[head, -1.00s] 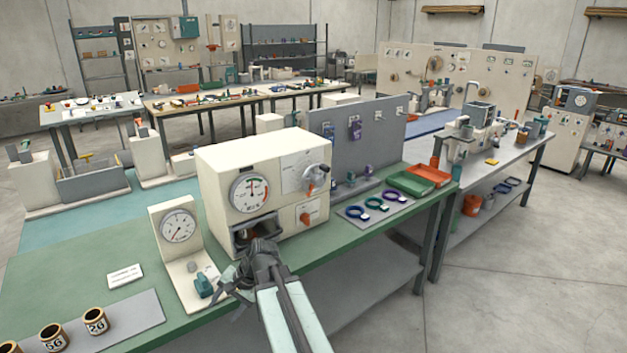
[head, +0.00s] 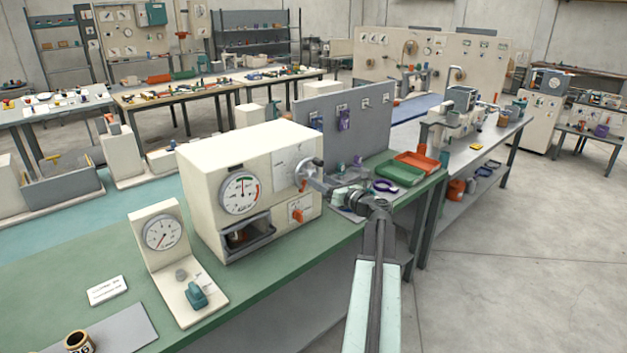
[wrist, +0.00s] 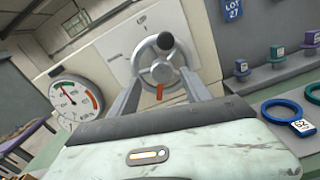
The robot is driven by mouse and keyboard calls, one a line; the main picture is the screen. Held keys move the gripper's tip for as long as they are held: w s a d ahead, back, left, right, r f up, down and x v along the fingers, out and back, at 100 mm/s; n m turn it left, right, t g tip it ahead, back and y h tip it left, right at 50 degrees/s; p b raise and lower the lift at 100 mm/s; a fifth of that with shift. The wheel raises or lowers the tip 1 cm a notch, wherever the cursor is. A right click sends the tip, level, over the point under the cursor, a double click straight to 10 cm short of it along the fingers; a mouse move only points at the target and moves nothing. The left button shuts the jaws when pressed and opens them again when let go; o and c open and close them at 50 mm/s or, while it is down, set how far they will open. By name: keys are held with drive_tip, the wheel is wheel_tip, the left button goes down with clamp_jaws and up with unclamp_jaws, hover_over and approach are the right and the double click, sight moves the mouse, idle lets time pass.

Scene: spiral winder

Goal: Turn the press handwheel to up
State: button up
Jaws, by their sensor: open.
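The press (head: 255,190) is a cream box on the green bench. Contact cannot be told.
A dial gauge (head: 240,193), an orange knob (head: 298,215) and an open recess (head: 245,236) are on the press front. A small gauge stand (head: 163,235) is to its left. A purple ring (head: 384,186), green tray (head: 400,172) and orange tray (head: 418,161) lie to the right.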

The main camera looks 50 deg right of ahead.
sight(314, 177)
drive_tip(key=shift+w+d, duration=0.15)
drive_tip(key=shift+w, duration=0.75)
drive_tip(key=shift+w+d, duration=0.15)
drive_tip(key=shift+w, duration=0.75)
clamp_jaws()
drive_tip(key=shift+a, duration=0.1)
drive_tip(key=shift+n, duration=0.3)
